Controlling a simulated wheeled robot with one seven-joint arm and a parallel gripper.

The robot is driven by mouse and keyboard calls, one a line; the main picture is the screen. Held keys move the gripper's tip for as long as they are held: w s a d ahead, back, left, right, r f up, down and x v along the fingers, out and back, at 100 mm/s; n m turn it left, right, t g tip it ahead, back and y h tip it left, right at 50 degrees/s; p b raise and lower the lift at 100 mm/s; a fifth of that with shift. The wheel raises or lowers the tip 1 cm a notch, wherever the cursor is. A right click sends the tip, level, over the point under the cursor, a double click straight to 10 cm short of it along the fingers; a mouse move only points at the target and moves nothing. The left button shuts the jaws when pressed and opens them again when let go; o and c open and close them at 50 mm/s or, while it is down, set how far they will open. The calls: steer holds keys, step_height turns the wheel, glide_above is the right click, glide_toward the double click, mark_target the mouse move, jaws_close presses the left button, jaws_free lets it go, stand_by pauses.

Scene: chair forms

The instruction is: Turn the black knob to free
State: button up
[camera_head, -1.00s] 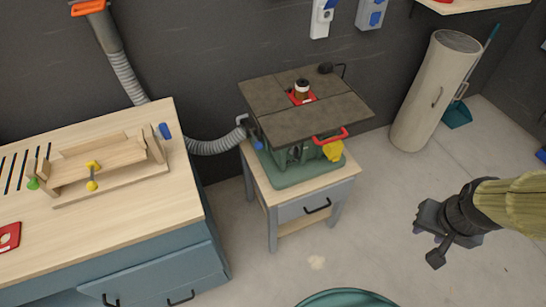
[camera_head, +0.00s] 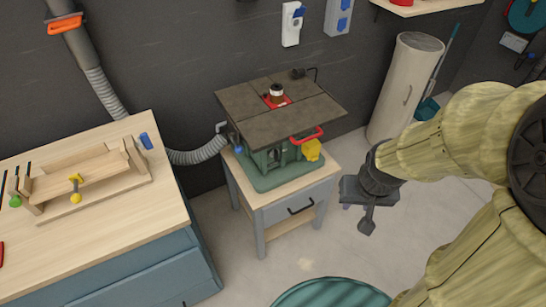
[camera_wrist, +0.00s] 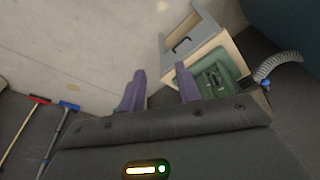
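A green machine (camera_head: 280,162) with a dark flat top (camera_head: 253,122) stands on a small grey cabinet. A small black knob-like part (camera_head: 298,73) is at the back edge of the top. A dark-capped fitting (camera_head: 276,91) sits in a red plate in the middle. I cannot tell which of these is the black knob. My gripper (camera_head: 367,222) hangs right of the machine, apart from it. In the wrist view, its purple fingers (camera_wrist: 162,85) are apart with nothing between them. The green machine base (camera_wrist: 215,75) shows beyond the right finger.
The small cabinet (camera_head: 283,212) has a drawer with a black handle. A wooden-topped workbench (camera_head: 100,235) stands at the left. A grey hose (camera_head: 200,153) runs to the machine. A pale cylinder (camera_head: 405,85) stands behind my arm. A green round object (camera_head: 332,293) is at the front.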

steer(key=w+a+f+n+t+y+b, duration=0.25)
steer(key=w+f+n+t+b, duration=0.3)
steer(key=w+f+b, duration=0.85)
steer(key=w+a+f+t+y+b, duration=0.3)
steer(key=w+a+f, duration=0.1)
steer(key=f, duration=0.3)
steer(key=w+a+f+n+t+y+b, duration=0.1)
steer(key=w+a+f+t+y+b, duration=0.3)
steer(key=f, duration=0.3)
steer(key=shift+w+f, duration=0.2)
steer(key=shift+w, duration=0.25)
steer(key=shift+y, duration=0.25)
steer(key=shift+w+a, duration=0.1)
